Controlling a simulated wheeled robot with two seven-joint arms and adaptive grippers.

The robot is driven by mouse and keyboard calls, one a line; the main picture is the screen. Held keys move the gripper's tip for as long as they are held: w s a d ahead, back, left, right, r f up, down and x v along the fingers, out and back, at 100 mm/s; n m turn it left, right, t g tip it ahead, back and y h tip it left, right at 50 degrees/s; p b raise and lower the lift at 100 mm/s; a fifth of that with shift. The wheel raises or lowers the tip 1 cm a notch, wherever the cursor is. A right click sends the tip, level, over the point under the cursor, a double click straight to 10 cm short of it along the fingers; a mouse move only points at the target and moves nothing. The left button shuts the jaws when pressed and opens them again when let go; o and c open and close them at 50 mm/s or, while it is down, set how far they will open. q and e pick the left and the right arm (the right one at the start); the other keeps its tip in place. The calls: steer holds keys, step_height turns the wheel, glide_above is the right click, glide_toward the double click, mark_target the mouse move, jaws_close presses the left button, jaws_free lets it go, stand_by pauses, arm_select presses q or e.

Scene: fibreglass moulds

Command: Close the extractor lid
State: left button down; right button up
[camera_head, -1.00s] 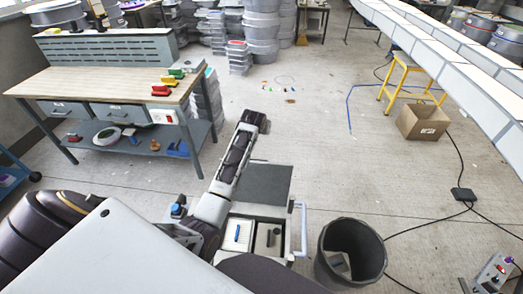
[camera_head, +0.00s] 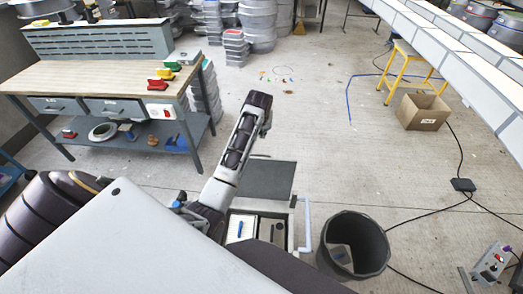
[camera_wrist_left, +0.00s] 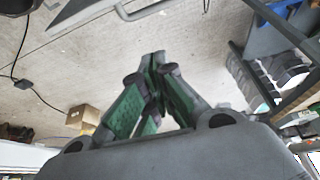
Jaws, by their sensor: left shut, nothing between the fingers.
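The extractor (camera_head: 290,240) is a low pale box in the head view, partly hidden behind my left arm and body. Its top is open and shows a white and a grey compartment. A flat dark panel (camera_head: 268,178), seemingly the raised or folded-back lid, extends from its far side. A pale bar handle (camera_head: 307,226) runs along its right side. A pale panel edge and a bar also show at the top of the left wrist view. My left gripper (camera_wrist_left: 155,85) is shut and empty, its green-padded fingers together, apart from the panel. In the head view it is mostly hidden behind my arm.
A dark bin (camera_head: 352,243) stands right of the extractor. A workbench (camera_head: 100,80) with drawers is at the left. A carton (camera_head: 422,112) and yellow stool (camera_head: 403,75) stand at the right, with cables on the floor. The floor beyond the panel is mostly clear.

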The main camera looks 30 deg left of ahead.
arm_select(q)
steer(key=shift+s+f+n+g, duration=0.3)
steer(key=shift+s+f+g, duration=0.1)
steer(key=shift+s, duration=0.25)
arm_select(e)
steer(key=shift+d, duration=0.25)
steer(key=shift+a, duration=0.2)
arm_select(q)
step_height(320, 180, down, 9)
steer(key=p, duration=0.2)
steer(key=shift+s+d+p, duration=0.2)
steer(key=shift+s+p, duration=0.15)
arm_select(e)
steer(key=shift+a+r, duration=0.2)
steer(key=shift+r, duration=1.05)
arm_select(q)
steer(key=shift+f, duration=0.2)
arm_select(e)
steer(key=shift+s+d+f, duration=0.1)
steer(key=shift+d, duration=0.15)
